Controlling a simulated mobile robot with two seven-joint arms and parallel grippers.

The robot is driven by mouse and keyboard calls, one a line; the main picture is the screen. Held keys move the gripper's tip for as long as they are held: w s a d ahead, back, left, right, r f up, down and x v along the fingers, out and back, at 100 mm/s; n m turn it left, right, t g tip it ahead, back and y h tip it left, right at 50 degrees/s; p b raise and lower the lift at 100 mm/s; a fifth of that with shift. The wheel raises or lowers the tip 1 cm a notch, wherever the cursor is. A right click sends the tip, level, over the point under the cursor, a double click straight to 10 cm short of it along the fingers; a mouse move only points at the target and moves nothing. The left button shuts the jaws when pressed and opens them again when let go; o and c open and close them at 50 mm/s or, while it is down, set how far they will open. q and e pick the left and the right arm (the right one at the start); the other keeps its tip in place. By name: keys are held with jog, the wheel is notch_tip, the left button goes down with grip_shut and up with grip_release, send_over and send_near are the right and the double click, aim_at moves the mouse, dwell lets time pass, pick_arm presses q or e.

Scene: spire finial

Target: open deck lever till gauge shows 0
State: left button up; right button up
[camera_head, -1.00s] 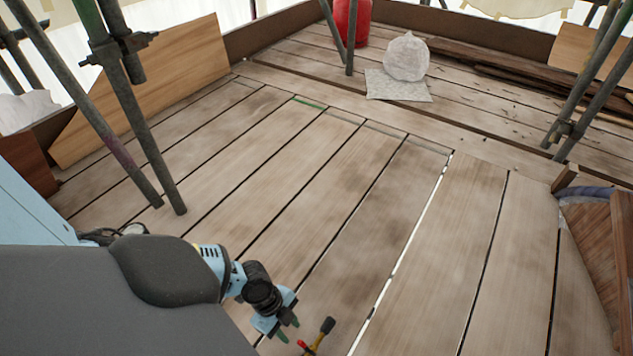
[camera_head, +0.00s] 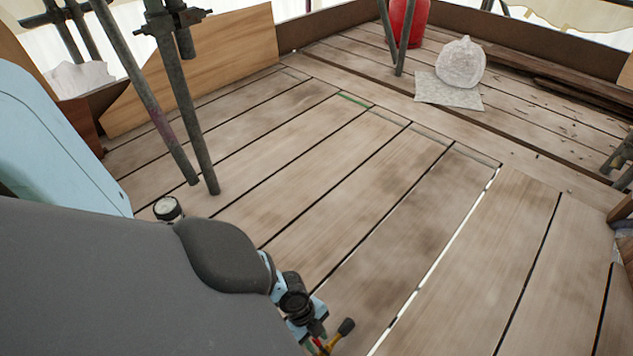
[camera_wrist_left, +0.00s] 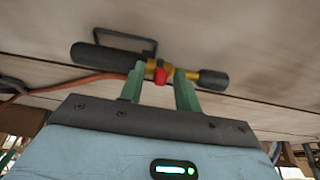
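A tool with a black grip, a brass-yellow body and a small red part lies at the bottom of the head view (camera_head: 345,327). In the left wrist view the brass body (camera_wrist_left: 185,70) crosses at my fingertips, with the red part (camera_wrist_left: 161,76) between them. My left gripper (camera_wrist_left: 160,82) has its two green fingers apart; I see no firm grip on the tool. In the head view it is partly cut off by the lower edge. A small round gauge-like dial (camera_head: 168,208) stands beside my arm; its reading is too small to tell. My right gripper is out of view.
Scaffold poles (camera_head: 190,110) stand at the left before a leaning wooden board (camera_head: 235,55). An orange hose (camera_wrist_left: 75,84) runs left of the tool. The middle planks are bare.

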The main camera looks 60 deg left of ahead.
pick_arm(q)
jog(key=shift+d+f, duration=0.1)
jog(key=shift+f, duration=0.05)
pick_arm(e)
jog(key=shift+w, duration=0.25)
pick_arm(q)
jog(key=shift+c, duration=0.3)
jog(key=shift+c, duration=1.1)
grip_shut()
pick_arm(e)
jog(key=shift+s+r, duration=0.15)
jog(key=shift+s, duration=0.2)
